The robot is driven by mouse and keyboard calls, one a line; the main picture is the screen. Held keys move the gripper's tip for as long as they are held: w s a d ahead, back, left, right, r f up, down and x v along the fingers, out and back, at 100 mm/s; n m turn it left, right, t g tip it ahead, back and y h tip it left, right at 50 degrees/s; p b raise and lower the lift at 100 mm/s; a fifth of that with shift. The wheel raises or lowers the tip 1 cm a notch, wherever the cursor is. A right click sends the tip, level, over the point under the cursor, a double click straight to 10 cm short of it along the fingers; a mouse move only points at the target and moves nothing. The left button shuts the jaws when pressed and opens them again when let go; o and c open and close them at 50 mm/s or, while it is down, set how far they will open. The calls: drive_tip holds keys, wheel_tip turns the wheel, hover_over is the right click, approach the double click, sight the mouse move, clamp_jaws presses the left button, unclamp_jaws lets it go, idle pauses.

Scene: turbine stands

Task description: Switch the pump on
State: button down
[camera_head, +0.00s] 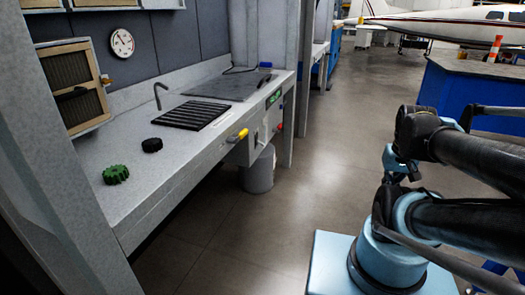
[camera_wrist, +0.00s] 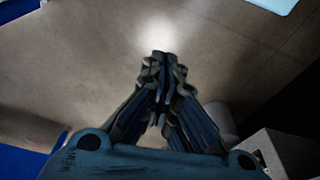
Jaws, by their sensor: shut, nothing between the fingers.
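The long grey workbench (camera_head: 190,165) runs along the left in the head view. A control panel (camera_head: 271,118) is on its front face, with a small green display (camera_head: 273,99) and a red button (camera_head: 280,127). A yellow-handled lever (camera_head: 238,135) sticks out to the left of the panel. No label reads as a pump switch, so I cannot tell which control is the pump's. My gripper (camera_wrist: 160,62) is shut and empty in the wrist view, over bare floor. It is apart from the bench and its controls. In the head view I cannot make out its fingertips.
A grey bin (camera_head: 258,170) stands on the floor under the bench. A green knob-like part (camera_head: 115,174), a black one (camera_head: 152,145) and a drain grate (camera_head: 193,115) are on the bench top. A blue cabinet (camera_head: 465,95) stands at right. The floor between is clear.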

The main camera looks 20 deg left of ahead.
drive_tip(key=w+a+r+n+t, duration=0.1)
drive_tip(key=w+a+r+n, duration=0.2)
drive_tip(key=w+n, duration=0.35)
drive_tip(key=w+a+r+n+t, duration=0.15)
drive_tip(key=w+a+n, duration=0.25)
drive_tip(key=w, duration=0.5)
drive_tip(key=n+t+y, duration=0.3)
drive_tip(key=n, duration=2)
approach(261, 143)
drive_tip(key=s+f, duration=0.2)
drive_tip(key=s, duration=0.2)
drive_tip(key=shift+w+d, duration=0.25)
drive_tip(key=shift+d, duration=0.1)
drive_tip(key=x, duration=1)
drive_tip(key=shift+a, duration=0.15)
